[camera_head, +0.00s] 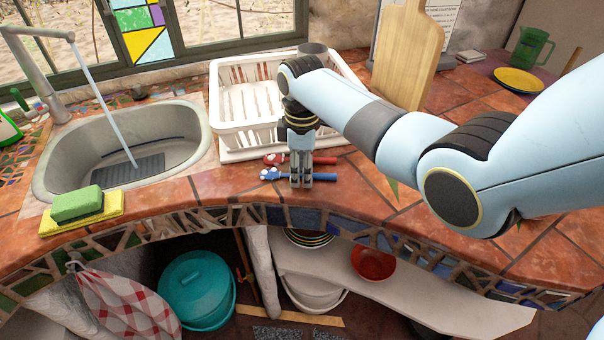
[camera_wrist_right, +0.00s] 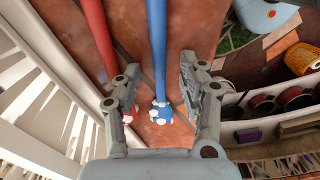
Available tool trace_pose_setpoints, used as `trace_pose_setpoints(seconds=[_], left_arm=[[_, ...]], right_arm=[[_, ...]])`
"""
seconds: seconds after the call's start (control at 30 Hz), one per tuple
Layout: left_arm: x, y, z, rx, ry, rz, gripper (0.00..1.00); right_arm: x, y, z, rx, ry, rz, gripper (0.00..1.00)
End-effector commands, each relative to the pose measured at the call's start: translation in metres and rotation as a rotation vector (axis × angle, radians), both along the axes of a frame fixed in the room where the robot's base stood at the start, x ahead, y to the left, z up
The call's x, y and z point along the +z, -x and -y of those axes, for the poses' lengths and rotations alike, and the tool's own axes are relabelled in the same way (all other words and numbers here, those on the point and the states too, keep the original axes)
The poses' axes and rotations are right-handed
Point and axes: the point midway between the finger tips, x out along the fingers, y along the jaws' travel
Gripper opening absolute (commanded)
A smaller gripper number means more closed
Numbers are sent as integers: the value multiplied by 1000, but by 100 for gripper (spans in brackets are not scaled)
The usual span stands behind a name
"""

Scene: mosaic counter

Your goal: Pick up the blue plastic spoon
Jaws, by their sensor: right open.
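The blue plastic spoon (camera_head: 322,177) lies flat on the tiled counter near its front edge, with a blue-and-white end at the left. My right gripper (camera_head: 301,182) points down over it and hides part of its middle. In the right wrist view the blue handle (camera_wrist_right: 157,35) runs between the two fingers of my right gripper (camera_wrist_right: 160,78), which are spread apart. The blue-and-white end (camera_wrist_right: 160,112) also shows between them. I cannot tell whether the fingers touch the spoon. My left gripper is out of view.
A similar red utensil (camera_head: 274,160) lies just behind the blue one, beside a finger. A white dish rack (camera_head: 230,140) stands behind both. The sink (camera_head: 58,160), with a sponge (camera_head: 76,203) by it, is left. A cutting board (camera_head: 405,60) stands behind my right arm.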

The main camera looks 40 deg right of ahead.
Motion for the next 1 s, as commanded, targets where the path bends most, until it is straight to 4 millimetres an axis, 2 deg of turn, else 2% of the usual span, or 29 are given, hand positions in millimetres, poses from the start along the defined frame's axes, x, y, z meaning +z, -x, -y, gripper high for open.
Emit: trace_pose_setpoints(seconds=[0.2,0.53,0.87,1.0], left_arm=[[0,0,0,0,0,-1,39],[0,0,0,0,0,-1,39],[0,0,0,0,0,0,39],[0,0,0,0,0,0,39]], right_arm=[[-1,0,0,0,0,1,42],[-1,0,0,-1,1,1,0],[0,0,0,-1,0,2,0],[10,-1,1,-1,0,4,0]])
